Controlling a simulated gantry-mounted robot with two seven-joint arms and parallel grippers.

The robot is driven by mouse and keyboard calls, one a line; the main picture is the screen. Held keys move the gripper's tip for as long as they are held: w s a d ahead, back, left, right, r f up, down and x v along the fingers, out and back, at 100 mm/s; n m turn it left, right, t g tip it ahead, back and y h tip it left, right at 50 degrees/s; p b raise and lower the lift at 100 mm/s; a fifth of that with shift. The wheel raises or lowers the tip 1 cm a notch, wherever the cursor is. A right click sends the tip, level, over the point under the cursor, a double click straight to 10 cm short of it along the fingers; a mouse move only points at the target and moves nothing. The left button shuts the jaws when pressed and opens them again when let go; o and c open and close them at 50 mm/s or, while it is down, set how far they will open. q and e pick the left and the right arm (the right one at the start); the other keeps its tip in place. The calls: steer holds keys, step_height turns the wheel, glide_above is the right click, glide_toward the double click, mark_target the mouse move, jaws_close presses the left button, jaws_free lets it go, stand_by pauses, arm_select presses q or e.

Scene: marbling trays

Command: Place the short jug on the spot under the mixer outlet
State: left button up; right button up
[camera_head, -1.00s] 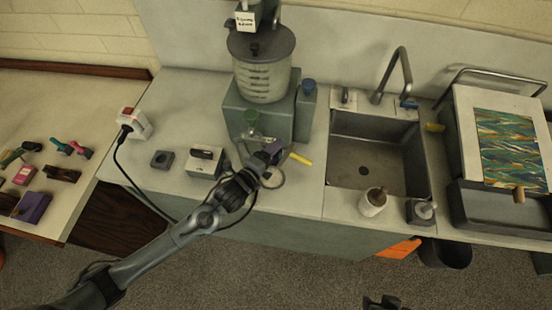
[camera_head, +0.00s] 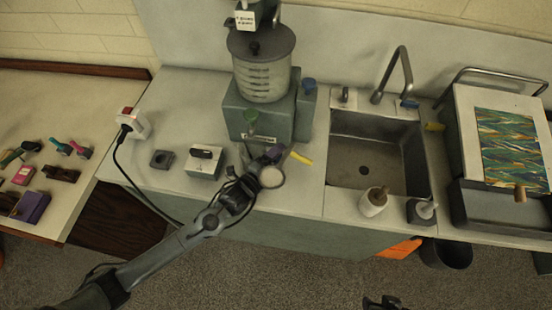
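The mixer is a clear ribbed tank (camera_head: 264,80) with a dark lid on a grey-green base (camera_head: 238,112). My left gripper (camera_head: 275,152) is low over the counter in front of the base, close to the outlet. Its fingers are too small to tell open from shut. A pale round shape with a darker rim (camera_head: 272,178) lies beside the gripper; I cannot tell whether it is the short jug or the spot. The arm hides part of this area. A dark tip of my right gripper (camera_head: 381,302) shows at the bottom edge.
A yellow strip (camera_head: 301,157) lies right of the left gripper. A switch box (camera_head: 205,161), a small dark block (camera_head: 161,159) and a corded red-switch box (camera_head: 133,122) stand left.

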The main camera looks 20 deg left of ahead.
arm_select(q)
steer(key=shift+o, duration=0.7)
steer(key=shift+r, duration=0.25)
steer(key=s+a, duration=0.1)
steer(key=s, duration=0.3)
steer(key=s+a+r+n, duration=0.1)
steer(key=s, duration=0.3)
steer(key=s+a+n+y, duration=0.1)
steer(key=s, duration=0.3)
steer(key=shift+a+r+g+p, duration=0.1)
steer(key=shift+r+g+p, duration=0.2)
steer(key=shift+g+p, duration=0.1)
steer(key=s+a+f+n+g+y, duration=0.1)
steer(key=s+n+g, duration=0.4)
steer(key=s+n, duration=0.3)
steer(key=s+a+f+n+g+y, duration=0.1)
steer(key=s+f+n+g+y, duration=0.1)
steer(key=s+n+g, duration=0.3)
steer(key=s+n, duration=0.3)
steer(key=shift+s+a+n+g, duration=0.3)
steer(key=shift+s, duration=0.1)
